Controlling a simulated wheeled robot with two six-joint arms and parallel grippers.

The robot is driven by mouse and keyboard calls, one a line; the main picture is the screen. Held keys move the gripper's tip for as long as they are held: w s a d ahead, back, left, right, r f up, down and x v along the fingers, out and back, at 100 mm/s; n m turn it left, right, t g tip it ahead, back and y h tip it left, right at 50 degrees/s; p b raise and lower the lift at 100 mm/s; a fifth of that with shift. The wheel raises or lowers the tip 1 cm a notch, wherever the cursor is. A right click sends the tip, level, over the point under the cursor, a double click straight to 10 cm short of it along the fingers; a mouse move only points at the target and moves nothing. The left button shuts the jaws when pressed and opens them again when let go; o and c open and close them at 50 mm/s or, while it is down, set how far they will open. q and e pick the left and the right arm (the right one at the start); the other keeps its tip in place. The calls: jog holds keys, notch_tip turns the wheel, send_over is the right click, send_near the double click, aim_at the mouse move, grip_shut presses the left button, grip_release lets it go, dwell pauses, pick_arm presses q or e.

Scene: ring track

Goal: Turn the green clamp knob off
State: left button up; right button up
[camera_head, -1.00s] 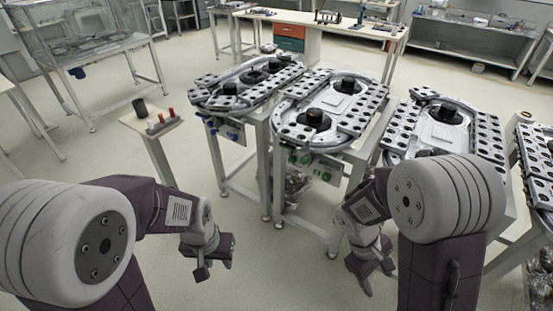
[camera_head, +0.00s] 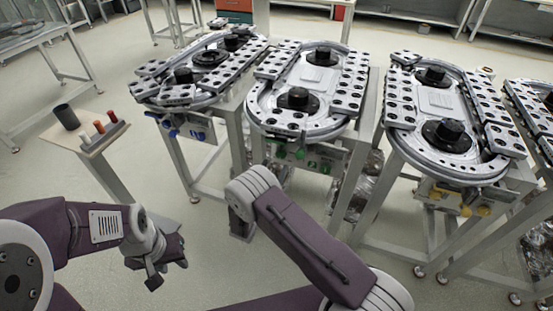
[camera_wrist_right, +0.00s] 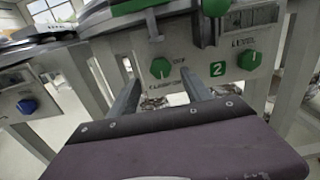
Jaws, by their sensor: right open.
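The green clamp knob (camera_wrist_right: 160,67) sits on the light front panel of the green-marked station in the right wrist view, with lettering reading OFF at its upper right. Its pointer position is too small to tell. My right gripper (camera_wrist_right: 160,82) is open and empty, its two fingers pointing at the panel on either side below the knob, apart from it. In the head view the right gripper is hidden behind its arm. Green knobs (camera_head: 298,155) show small under the middle ring track (camera_head: 320,75). My left gripper (camera_head: 167,268) hangs open and empty, away from the stations.
A second green knob, under LEVEL (camera_wrist_right: 249,60), is right of the number 2 plate (camera_wrist_right: 218,69). Green parts hang above the panel. A blue knob (camera_wrist_right: 27,106) is on the left station. A small stand (camera_head: 90,140) holds a dark cup. The right station (camera_head: 455,195) has yellow knobs.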

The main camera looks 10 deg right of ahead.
aim_at(280, 156)
jog(key=x, duration=0.5)
jog(key=shift+d, duration=0.1)
grip_shut()
